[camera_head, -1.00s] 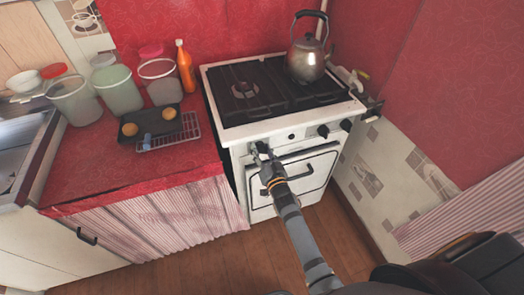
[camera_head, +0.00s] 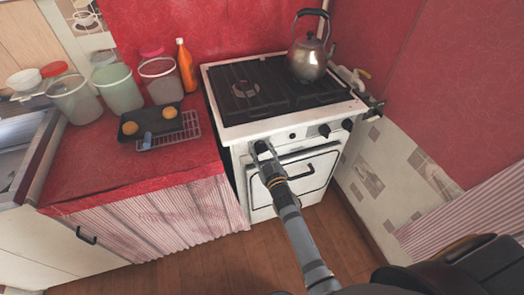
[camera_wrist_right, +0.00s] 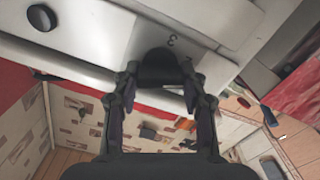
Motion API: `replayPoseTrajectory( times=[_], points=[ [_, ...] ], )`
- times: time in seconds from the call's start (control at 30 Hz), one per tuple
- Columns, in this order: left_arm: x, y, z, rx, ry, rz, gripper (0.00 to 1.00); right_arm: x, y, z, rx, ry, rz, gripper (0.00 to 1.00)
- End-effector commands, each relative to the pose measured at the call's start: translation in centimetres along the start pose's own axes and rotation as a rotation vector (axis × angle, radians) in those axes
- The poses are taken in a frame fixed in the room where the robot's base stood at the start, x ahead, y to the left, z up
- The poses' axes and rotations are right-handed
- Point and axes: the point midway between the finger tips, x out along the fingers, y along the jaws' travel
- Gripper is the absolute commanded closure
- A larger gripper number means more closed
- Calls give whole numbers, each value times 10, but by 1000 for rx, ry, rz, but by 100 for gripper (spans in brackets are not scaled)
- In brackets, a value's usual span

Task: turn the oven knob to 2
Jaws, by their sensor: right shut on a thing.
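The white oven (camera_head: 290,165) stands at the end of the red counter, with a row of dark knobs on its front panel. My right gripper (camera_head: 261,150) is at the leftmost knob in the head view and mostly hides it there. In the right wrist view the dark oven knob (camera_wrist_right: 158,68) sits between the two fingers of the right gripper (camera_wrist_right: 160,88), which is shut on it. A "3" and part of another mark show on the panel beside the knob. The knob's pointer cannot be made out. My left gripper is not in view.
A kettle (camera_head: 308,58) stands on the black stovetop grate (camera_head: 262,92). Other knobs (camera_head: 324,130) are to the right on the panel. The oven door handle (camera_head: 306,180) is just below. Left, a muffin tray (camera_head: 130,130), a wire rack (camera_head: 190,122) and canisters stand on the counter.

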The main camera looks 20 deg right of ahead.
Motion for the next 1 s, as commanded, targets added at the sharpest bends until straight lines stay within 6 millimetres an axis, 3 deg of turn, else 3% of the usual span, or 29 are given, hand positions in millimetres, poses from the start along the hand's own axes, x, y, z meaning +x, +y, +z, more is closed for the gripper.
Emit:
replayPoseTrajectory(
  times=[0.3, 0.8, 0.83, 0.9, 1.0],
  points=[
    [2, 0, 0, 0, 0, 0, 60, 0, -1, 1, -103, -2, -1, 89],
    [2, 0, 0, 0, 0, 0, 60, 0, -1, 1, -119, -2, -1, 89],
    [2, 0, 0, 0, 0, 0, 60, 0, -1, 1, -119, -2, -1, 56],
    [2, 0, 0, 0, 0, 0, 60, 0, -1, 1, -119, -2, -1, 47],
    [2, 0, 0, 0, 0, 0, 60, 0, -1, 1, -119, -1, -1, 47]
  ],
)
